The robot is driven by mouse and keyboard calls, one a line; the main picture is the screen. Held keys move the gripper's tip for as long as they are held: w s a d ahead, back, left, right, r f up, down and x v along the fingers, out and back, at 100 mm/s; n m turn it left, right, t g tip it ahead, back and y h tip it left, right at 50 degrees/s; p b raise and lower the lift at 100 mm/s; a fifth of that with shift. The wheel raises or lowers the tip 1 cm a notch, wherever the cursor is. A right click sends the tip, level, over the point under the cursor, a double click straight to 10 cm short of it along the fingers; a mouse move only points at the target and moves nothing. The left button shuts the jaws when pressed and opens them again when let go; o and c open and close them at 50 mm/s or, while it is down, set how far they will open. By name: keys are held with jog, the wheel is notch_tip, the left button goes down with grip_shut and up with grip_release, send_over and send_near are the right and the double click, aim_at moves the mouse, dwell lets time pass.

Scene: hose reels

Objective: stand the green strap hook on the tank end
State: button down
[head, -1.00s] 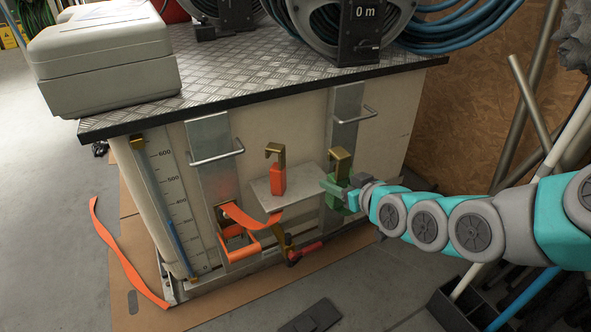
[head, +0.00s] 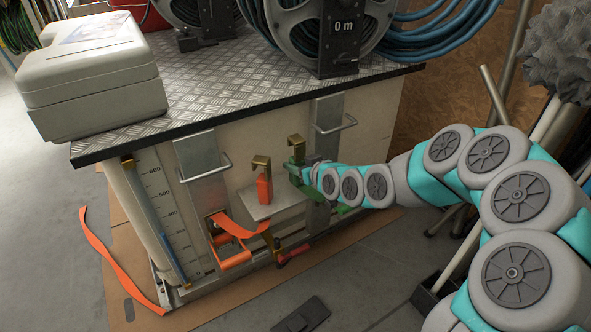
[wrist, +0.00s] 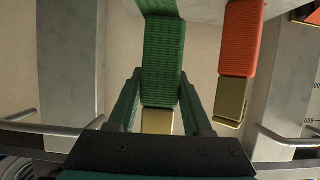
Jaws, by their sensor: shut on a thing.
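The green strap hook has a green body (head: 294,173) and a brass hook end (head: 297,146) pointing up. My gripper (head: 302,175) is shut on it and holds it in front of the tank end (head: 236,165), just right of a small metal ledge (head: 275,203). In the wrist view, my gripper (wrist: 160,108) has its two dark fingers on either side of the green strap hook (wrist: 162,60), whose brass end shows between them. I cannot tell whether the hook touches the ledge or the tank.
An orange hook (head: 264,188) with a brass top stands on the ledge, close left of the green one. A metal bar handle (head: 338,124) sticks out to the upper right. An orange ratchet strap (head: 234,226) hangs below left. A diamond-plate top (head: 225,95) overhangs the tank.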

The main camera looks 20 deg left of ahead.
jog(key=shift+w+a, duration=0.5)
jog(key=shift+w, duration=0.1)
jog(key=shift+f, duration=1.75)
jog(key=shift+f, duration=0.1)
jog(key=shift+f, duration=0.15)
jog(key=shift+c, duration=1.6)
grip_release()
jog(key=shift+r, duration=0.3)
jog(key=v, duration=1.2)
